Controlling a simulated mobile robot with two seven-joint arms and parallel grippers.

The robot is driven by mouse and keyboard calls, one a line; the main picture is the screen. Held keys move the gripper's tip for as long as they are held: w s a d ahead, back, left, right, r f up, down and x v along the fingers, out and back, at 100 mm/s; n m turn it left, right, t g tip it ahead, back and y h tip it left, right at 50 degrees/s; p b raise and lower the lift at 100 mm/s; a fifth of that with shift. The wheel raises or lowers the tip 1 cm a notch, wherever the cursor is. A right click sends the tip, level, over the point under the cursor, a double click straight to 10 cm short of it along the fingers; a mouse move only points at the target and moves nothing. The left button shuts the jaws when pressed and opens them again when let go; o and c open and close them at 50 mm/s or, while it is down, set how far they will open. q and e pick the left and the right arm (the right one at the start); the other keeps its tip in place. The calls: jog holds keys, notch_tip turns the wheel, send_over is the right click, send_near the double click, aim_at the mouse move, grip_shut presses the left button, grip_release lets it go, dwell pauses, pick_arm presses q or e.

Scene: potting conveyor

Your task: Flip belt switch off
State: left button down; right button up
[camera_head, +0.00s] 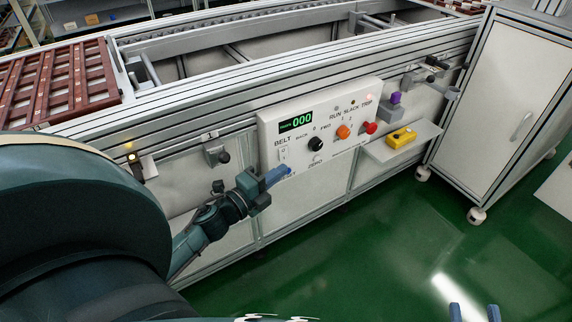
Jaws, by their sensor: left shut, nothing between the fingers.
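The white control panel (350,95) is on the side of the conveyor frame. Its belt switch (283,154) is a small white plate marked 0 and 1 under the word BELT, at the panel's left side. My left gripper (288,171) is shut and empty, its blue fingertips at the lower end of the switch. I cannot tell whether they touch it, and the switch's position is too small to read. My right gripper (475,313) shows only two blue fingertips at the bottom edge, apart and empty.
The panel also has a green display (296,121) reading 000, a black knob (316,144), an orange button (343,132) and a red button (369,128). A yellow box (401,138) sits on a shelf at right. A white cabinet (505,105) stands further right. Green floor is clear in front.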

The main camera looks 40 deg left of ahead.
pick_arm(q)
jog(key=s+a, duration=0.1)
jog(key=s, duration=0.5)
jog(key=shift+p, duration=0.3)
jog(key=shift+s+r, duration=0.1)
